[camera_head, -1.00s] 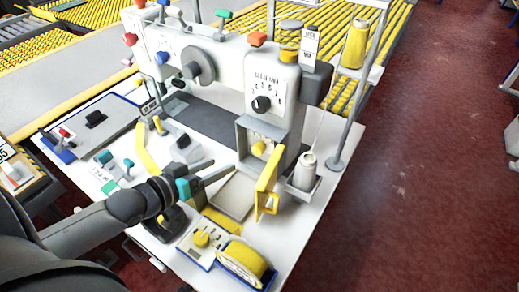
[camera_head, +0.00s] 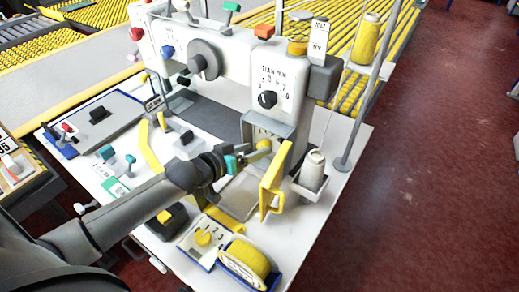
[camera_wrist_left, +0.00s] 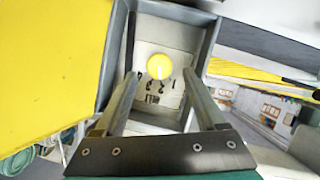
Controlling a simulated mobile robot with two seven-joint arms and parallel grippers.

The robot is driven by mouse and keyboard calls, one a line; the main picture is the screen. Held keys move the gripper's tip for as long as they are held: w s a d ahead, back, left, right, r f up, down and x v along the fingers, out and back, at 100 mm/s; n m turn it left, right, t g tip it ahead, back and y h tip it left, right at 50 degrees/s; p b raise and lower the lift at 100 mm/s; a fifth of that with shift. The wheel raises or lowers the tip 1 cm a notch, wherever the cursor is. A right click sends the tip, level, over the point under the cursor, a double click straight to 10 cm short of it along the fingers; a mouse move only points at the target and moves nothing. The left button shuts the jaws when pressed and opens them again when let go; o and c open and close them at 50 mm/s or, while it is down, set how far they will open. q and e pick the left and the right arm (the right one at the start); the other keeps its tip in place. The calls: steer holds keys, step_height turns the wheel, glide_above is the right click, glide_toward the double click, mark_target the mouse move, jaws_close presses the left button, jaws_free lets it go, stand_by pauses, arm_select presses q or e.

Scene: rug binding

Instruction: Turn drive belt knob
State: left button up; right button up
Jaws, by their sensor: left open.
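A round yellow knob (camera_wrist_left: 159,66) with a pale pointer mark sits on a numbered white plate inside a grey open-fronted box (camera_head: 250,122) on the sewing machine. It also shows in the head view (camera_head: 264,144), partly covered. A yellow door (camera_head: 272,188) hangs open on the box's right side in the head view. My left gripper (camera_wrist_left: 160,86) is open, its two fingers reaching into the box mouth, one on each side of the knob in the wrist view. I cannot tell whether they touch it. My right gripper is not in view.
The white sewing machine has a dial (camera_head: 267,99) above the box. A thread cone (camera_head: 314,168) stands to the right of the door.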

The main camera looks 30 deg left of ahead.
mark_target(265, 145)
arm_select(q)
steer(key=shift+b+x, duration=0.35)
steer(key=shift+x, duration=1.1)
jaws_close()
